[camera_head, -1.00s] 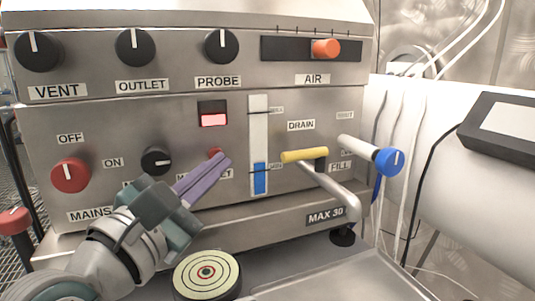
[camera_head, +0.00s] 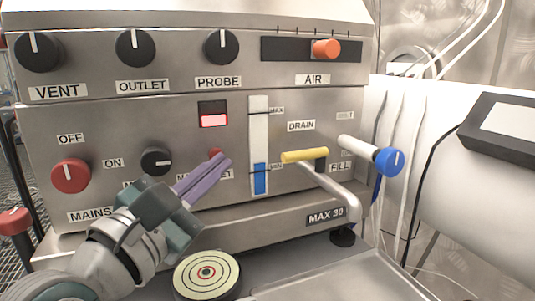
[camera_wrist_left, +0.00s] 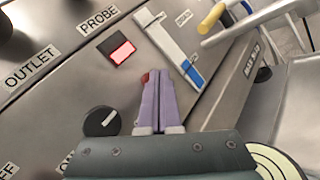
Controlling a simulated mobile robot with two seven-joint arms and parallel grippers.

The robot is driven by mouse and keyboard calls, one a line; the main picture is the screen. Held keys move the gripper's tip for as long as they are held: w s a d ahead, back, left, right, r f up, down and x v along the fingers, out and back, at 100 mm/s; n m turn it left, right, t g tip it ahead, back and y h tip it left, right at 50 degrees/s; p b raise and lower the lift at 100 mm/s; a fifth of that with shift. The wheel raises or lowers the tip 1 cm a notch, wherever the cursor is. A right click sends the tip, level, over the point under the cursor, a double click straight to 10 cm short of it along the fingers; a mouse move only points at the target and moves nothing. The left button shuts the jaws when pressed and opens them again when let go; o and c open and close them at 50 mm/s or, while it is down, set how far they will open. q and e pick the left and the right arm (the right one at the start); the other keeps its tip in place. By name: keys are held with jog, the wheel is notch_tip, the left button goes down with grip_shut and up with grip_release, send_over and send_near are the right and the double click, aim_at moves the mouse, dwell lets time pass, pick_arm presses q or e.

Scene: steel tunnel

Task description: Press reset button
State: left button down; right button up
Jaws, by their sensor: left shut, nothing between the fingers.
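A small red button (camera_head: 214,154) sits on the steel front panel (camera_head: 250,230), below a lit red indicator (camera_head: 214,120). The label below the button is mostly hidden by my left gripper (camera_head: 224,162). That gripper has purple fingers, shut and empty, with the tips at the button. In the left wrist view a bit of the red button (camera_wrist_left: 145,77) shows beside the fingertips (camera_wrist_left: 150,80). I cannot tell whether the tips touch it. My right gripper is not in view.
A black knob (camera_head: 156,161) and a red MAINS knob (camera_head: 71,175) are left of the fingers. A level gauge (camera_head: 259,140), a yellow drain handle (camera_head: 304,155) and a blue fill valve (camera_head: 389,162) are to the right. A round target disc (camera_head: 207,272) lies below.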

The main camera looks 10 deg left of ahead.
pick_arm(q)
jog(key=shift+w+a, duration=0.1)
dwell(0.5)
jog(key=shift+w+a, duration=0.15)
jog(key=shift+w, duration=0.1)
dwell(0.3)
jog(key=shift+s+d, duration=0.25)
jog(key=shift+s, duration=0.1)
jog(key=shift+s+d+p, duration=0.4)
jog(key=shift+s+d, duration=0.15)
jog(key=shift+s, duration=0.3)
jog(key=shift+s+d+p, duration=0.4)
jog(key=shift+s+d, duration=0.15)
jog(key=shift+s, duration=0.25)
jog(key=shift+s+d+p, duration=0.4)
jog(key=shift+s+d, duration=0.15)
jog(key=shift+s, duration=0.3)
